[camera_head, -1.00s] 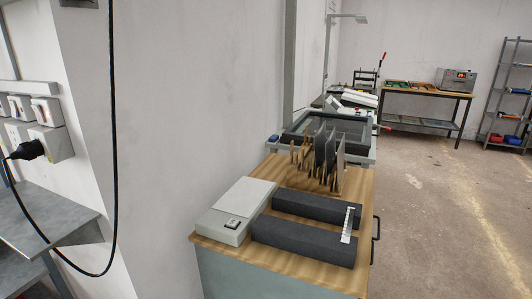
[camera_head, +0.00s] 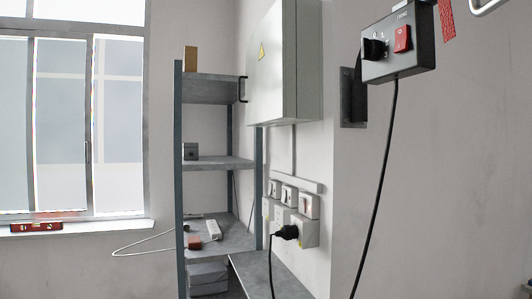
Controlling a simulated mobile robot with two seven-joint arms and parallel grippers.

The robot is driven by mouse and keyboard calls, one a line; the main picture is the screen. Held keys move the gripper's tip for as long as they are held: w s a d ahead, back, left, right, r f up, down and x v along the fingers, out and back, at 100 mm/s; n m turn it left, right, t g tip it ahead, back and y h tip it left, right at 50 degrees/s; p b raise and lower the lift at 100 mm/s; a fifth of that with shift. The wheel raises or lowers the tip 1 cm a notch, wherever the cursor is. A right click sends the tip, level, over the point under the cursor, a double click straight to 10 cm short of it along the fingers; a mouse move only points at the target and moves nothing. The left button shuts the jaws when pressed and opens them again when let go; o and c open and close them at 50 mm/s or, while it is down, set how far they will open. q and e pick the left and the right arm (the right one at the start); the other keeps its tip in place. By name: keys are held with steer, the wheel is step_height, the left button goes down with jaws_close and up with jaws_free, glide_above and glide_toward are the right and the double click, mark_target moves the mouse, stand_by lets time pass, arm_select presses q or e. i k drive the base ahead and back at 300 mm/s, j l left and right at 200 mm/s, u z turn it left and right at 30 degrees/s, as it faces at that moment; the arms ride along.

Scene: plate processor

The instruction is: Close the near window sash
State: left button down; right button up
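A window with white frames (camera_head: 88,100) is in the wall at the far left of the head view, cut off by the left edge and the top. A tall sash (camera_head: 118,110) with bright, frosted-looking panes fills its right part, and a dark handle (camera_head: 88,160) shows on the upright beside it. More glass (camera_head: 60,110) lies left of that upright. I cannot tell from here which sash stands open or how far. Neither gripper is in view.
A red level (camera_head: 37,227) lies on the window sill (camera_head: 110,226). Right of the window stands a grey shelf unit (camera_head: 179,180) with small items and a white cable (camera_head: 140,250). A wall cabinet (camera_head: 280,70), sockets (camera_head: 298,205) and a hanging control box (camera_head: 398,45) are further right.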

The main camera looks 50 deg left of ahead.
mark_target(90, 39)
steer(key=u, duration=3.2)
steer(key=i, duration=4.85)
